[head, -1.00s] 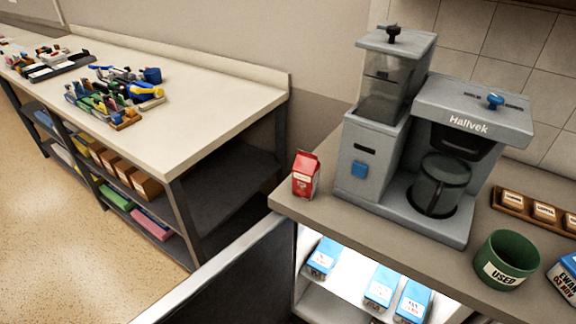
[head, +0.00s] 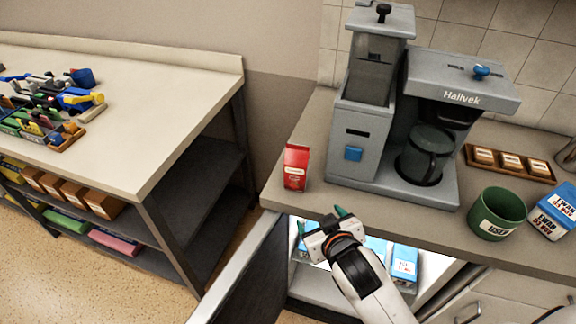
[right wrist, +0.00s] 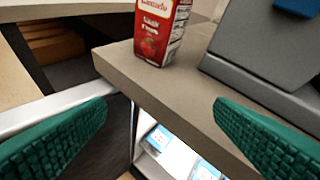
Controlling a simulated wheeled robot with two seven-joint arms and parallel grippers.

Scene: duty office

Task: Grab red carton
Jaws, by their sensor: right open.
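The red carton (head: 296,168) stands upright on the left end of the grey counter, beside the coffee machine, in the head view. It also shows at the top of the right wrist view (right wrist: 160,30), where its top is cut off. My right gripper (head: 325,220) is in front of the counter edge, below and to the right of the carton. In the right wrist view its green fingers (right wrist: 160,140) are wide apart with nothing between them, and the carton is beyond them. My left gripper is not in view.
The coffee machine (head: 395,130) stands close right of the carton. A green cup (head: 497,213) and a blue-white carton (head: 553,212) are further right. Below the counter, an open door (head: 245,270) and a lit compartment with blue-white cartons (head: 404,262) are near my arm. A workbench (head: 150,120) stands left.

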